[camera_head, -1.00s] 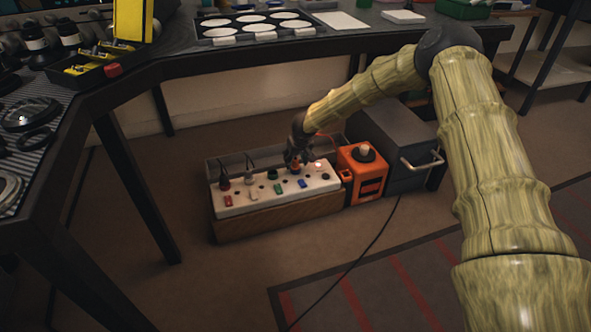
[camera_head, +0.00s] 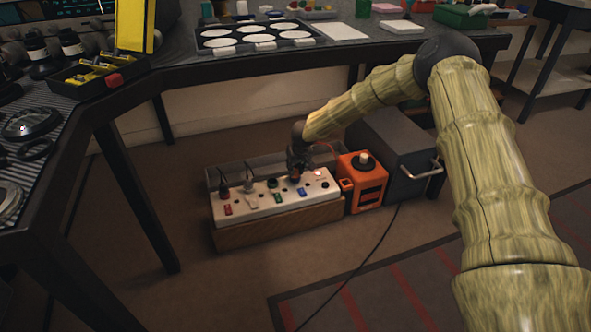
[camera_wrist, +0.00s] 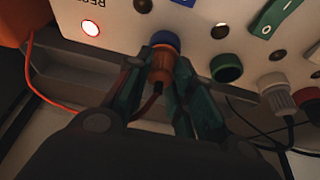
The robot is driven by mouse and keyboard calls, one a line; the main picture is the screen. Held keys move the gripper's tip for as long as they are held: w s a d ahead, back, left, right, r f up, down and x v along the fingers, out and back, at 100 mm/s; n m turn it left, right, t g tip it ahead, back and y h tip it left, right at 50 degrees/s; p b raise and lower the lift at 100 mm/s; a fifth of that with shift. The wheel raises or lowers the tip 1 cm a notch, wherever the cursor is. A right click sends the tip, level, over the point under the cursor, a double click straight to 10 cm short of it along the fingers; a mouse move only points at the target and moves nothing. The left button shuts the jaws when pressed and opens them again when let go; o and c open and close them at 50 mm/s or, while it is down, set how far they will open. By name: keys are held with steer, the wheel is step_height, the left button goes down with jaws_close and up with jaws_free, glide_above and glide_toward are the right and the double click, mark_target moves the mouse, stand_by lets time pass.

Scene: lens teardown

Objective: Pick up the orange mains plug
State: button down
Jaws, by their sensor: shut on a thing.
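The white power strip (camera_head: 265,204) lies on a wooden-sided box on the floor under the bench. My gripper (camera_head: 299,172) is over its far edge, towards its right end. In the wrist view my gripper (camera_wrist: 164,75) has its two dark green fingers on either side of the orange plug (camera_wrist: 161,64) and is shut on it. The plug's front end meets a blue round socket (camera_wrist: 165,39) on the strip. I cannot tell how deep it sits. In the head view the gripper mostly hides the plug.
An orange box (camera_head: 348,168) and a grey cabinet (camera_head: 385,140) stand right. The bench edge (camera_head: 250,71) is overhead.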

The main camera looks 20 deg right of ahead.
mark_target(296, 169)
step_height(296, 169, up, 3)
steer(key=shift+r+p, duration=0.15)
steer(key=shift+p, duration=1.05)
steer(key=shift+s+r, duration=0.2)
steer(key=shift+r, duration=0.05)
steer(key=s+a+p, duration=0.1)
steer(key=s+p, duration=0.2)
steer(key=s, duration=0.4)
steer(key=s+a+r+p, duration=0.1)
steer(key=s+a+p, duration=0.1)
steer(key=s, duration=0.6)
steer(key=shift+a+p, duration=0.3)
steer(key=shift+p, duration=0.1)
